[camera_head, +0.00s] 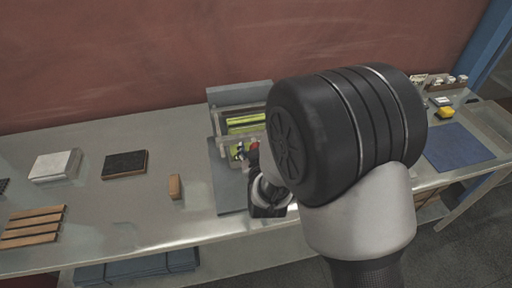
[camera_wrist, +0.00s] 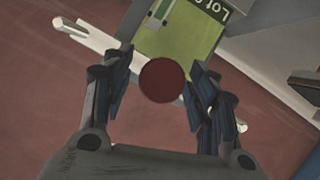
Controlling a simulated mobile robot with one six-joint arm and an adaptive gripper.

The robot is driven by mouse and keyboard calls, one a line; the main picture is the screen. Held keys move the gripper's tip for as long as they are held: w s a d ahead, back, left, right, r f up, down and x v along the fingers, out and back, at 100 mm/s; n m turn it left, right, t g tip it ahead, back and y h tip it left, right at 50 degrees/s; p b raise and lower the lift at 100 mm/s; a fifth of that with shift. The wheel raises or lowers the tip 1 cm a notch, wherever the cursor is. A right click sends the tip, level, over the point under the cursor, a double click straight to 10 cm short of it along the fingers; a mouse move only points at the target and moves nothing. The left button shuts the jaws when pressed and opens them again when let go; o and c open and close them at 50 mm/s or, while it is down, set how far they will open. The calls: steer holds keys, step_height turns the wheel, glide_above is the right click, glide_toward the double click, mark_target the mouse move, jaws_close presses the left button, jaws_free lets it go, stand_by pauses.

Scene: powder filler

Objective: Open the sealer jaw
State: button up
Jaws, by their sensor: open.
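In the wrist view a dark red round knob (camera_wrist: 162,80) lies between the two fingers of my gripper (camera_wrist: 160,88). The fingers are open, one on each side of the knob. I cannot tell whether either touches it. Behind it runs a pale bar (camera_wrist: 92,37), which looks like part of the sealer jaw, across a green panel (camera_wrist: 190,35) with "Lot" lettering. In the head view the sealer (camera_head: 240,97) is a grey unit with green strips, and a bit of red (camera_head: 254,146) shows beside my arm. My gripper is mostly hidden there by my arm.
The bench carries a white block (camera_head: 55,166), a dark block (camera_head: 125,164), a small brown block (camera_head: 175,187) and a wooden rack (camera_head: 34,226) at left. A blue mat (camera_head: 458,147) and a yellow item (camera_head: 446,113) are at right. A red wall stands behind.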

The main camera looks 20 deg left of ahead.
steer(key=shift+s, duration=0.1)
steer(key=v, duration=0.7)
steer(key=shift+s+d+r, duration=0.1)
steer(key=shift+r, duration=0.05)
stand_by(0.3)
steer(key=s+d+r+m+g+h+b, duration=0.2)
steer(key=d+r+m+g, duration=0.3)
steer(key=d, duration=0.8)
steer(key=s+d+r+m+g+h, duration=0.1)
steer(key=s+d+m, duration=0.1)
steer(key=s+d, duration=0.6)
steer(key=s+d+r+m+g+h+b, duration=0.1)
steer(key=s+d+r+g+h, duration=0.1)
steer(key=s+d, duration=0.6)
steer(key=s, duration=0.3)
steer(key=shift+s+r+m+h, duration=0.25)
steer(key=shift+r+m+h, duration=0.05)
steer(key=shift+r+m, duration=0.1)
